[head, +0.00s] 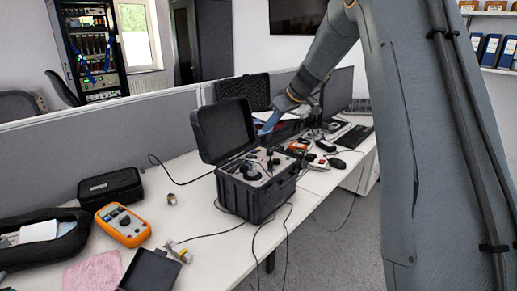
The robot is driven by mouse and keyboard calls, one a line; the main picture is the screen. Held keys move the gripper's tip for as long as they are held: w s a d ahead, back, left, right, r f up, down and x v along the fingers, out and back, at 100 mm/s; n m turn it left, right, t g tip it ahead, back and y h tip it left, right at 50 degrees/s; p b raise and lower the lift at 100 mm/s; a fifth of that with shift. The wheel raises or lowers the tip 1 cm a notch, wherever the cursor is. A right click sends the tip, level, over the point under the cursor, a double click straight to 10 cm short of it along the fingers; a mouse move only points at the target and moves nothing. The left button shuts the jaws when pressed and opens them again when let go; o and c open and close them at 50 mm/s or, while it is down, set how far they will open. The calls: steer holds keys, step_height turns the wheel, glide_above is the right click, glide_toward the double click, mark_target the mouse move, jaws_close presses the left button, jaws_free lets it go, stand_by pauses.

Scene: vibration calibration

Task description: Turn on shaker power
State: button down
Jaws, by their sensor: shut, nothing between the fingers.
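The shaker (256,185) is a black case with its lid (223,129) open, standing at the right part of the white desk. Its top panel (257,166) faces up and carries dark knobs and small connectors. The power switch is too small to tell apart on the panel. My gripper (266,129) reaches in from the upper right, pointing down and left. It appears shut and empty, above the back right part of the panel, beside the open lid. I cannot tell whether it touches anything.
An orange multimeter (122,225), a black case (110,187) and a pink cloth (95,272) lie on the desk (190,222) at left. Cables run around the shaker. Clutter, monitors and a keyboard (353,137) stand behind it. A grey partition (100,146) backs the desk.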

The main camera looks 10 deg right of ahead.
steer(key=p, duration=0.3)
glide_above(253, 156)
steer(key=s+d, duration=0.1)
steer(key=f, duration=0.8)
steer(key=shift+s, duration=0.2)
step_height(253, 156, down, 2)
steer(key=shift+s+d+f+p, duration=0.15)
steer(key=shift+p, duration=0.45)
steer(key=shift+f, duration=0.8)
steer(key=shift+f, duration=0.1)
steer(key=shift+s+d+f+b, duration=0.15)
steer(key=shift+f+b, duration=0.2)
steer(key=shift+b, duration=0.5)
steer(key=shift+r, duration=0.3)
steer(key=shift+r, duration=0.65)
